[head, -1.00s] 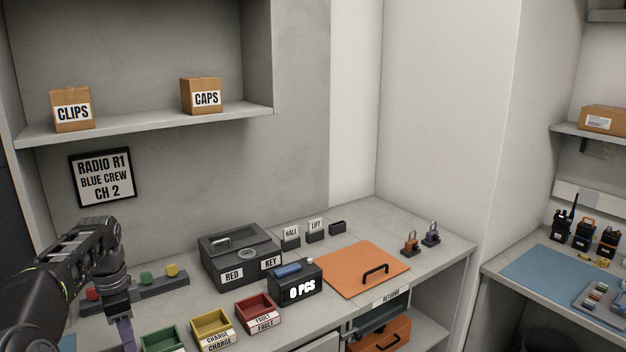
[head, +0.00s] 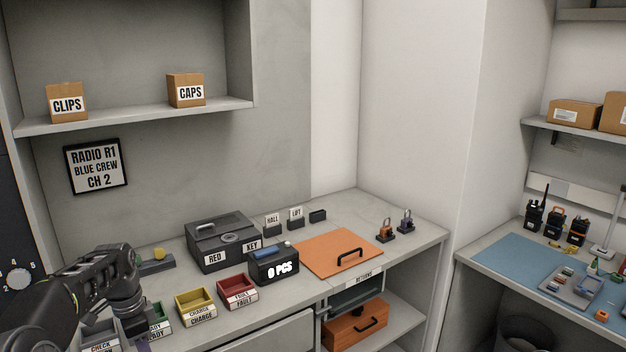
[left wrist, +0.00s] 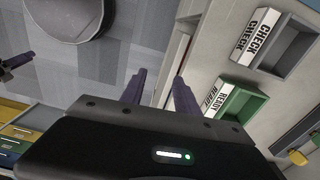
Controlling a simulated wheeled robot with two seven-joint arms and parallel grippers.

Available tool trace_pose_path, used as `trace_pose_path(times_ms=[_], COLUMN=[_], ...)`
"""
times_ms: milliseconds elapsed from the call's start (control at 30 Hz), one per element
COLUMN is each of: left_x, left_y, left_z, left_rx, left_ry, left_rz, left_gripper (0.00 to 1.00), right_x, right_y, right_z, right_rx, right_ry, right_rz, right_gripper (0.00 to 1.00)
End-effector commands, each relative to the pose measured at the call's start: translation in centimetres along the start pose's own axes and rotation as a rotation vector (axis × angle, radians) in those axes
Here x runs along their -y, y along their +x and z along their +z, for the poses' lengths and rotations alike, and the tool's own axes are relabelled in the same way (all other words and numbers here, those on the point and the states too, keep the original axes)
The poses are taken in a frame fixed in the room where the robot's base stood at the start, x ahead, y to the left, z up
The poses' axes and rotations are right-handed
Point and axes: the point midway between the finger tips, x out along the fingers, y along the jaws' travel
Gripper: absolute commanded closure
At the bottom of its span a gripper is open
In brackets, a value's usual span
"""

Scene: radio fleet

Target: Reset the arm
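My left arm (head: 105,280) comes in from the left in the head view, bent and reaching over the front edge of the bench by the parts trays. The purple fingers of my left gripper (head: 142,346) point down at the bottom edge of that view, mostly cut off. In the left wrist view my left gripper (left wrist: 157,92) has its two purple fingers apart with nothing between them, above the floor beside the bench edge. A small dark part at that view's left edge may be my right gripper (left wrist: 16,65); its finger state is unclear.
The green READY tray (left wrist: 241,101) and grey CHECK tray (left wrist: 290,45) lie close to the left gripper. Open floor (left wrist: 135,40) is below.

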Motion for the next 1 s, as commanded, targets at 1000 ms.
trace_pose_path(times_ms=[1000], left_x=[-41.9], left_y=[33.3], left_z=[-4.7], left_rx=[-0.137], left_ry=[-0.948], left_rz=[0.298], left_gripper=[0.63], right_x=[-0.4], right_y=[1.8], right_z=[-0.1], right_rx=[-0.006], right_ry=[-0.003], right_rz=[-0.006], right_gripper=[0.63])
